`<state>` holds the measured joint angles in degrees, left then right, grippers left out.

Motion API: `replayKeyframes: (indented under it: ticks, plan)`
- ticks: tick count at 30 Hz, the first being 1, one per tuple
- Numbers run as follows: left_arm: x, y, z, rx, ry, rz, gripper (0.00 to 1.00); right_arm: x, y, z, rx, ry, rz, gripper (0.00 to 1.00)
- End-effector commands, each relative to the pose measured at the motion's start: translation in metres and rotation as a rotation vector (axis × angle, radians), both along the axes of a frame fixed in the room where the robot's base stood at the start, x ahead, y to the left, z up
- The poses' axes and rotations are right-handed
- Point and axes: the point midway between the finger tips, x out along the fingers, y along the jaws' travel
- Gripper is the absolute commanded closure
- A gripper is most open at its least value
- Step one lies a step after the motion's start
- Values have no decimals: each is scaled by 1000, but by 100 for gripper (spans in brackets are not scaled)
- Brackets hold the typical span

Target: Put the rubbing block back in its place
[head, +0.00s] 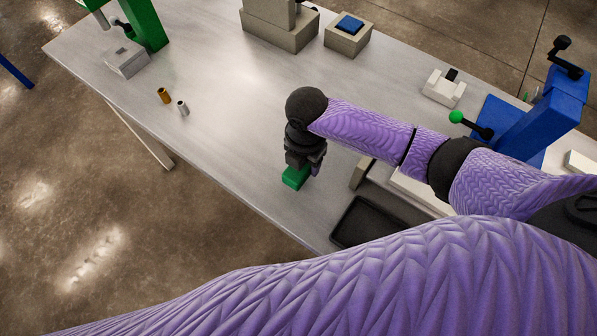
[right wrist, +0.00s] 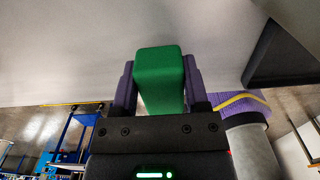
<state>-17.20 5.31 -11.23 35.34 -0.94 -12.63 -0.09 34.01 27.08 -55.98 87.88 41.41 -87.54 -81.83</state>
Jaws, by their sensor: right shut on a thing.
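The rubbing block is a green block (head: 295,178). It also shows large in the right wrist view (right wrist: 160,75), between the two purple fingers. My right gripper (head: 308,170) is shut on it and points down over the table near its front edge. In the head view the gripper partly hides the block. I cannot tell whether the block touches the table. My left gripper is not in view.
A dark tray (head: 345,240) lies right of the block, partly hidden by my arm, with a small beige piece (head: 361,173) near it. A blue press with a green-knobbed lever (head: 456,117) stands at right. The table's middle is clear.

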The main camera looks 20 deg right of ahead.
Motion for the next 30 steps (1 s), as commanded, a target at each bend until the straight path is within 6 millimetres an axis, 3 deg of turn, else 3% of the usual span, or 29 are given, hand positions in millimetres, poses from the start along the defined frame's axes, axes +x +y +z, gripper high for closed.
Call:
replayKeyframes:
  ticks: [6, 15, 16, 20, 21, 30]
  plan:
    - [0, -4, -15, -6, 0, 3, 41, -1, 0, -38, -1, 2, 0, 100]
    - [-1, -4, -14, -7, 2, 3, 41, 0, 0, -39, 0, 0, 0, 100]
    - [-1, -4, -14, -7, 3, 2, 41, 0, 0, -38, 0, 0, 0, 38]
    - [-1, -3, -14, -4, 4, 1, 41, 0, 0, -38, 0, 0, 0, 10]
    - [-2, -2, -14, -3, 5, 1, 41, 0, 0, -38, 0, 0, 0, 7]
    - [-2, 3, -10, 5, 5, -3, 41, 0, 0, -32, 1, -1, -1, 7]
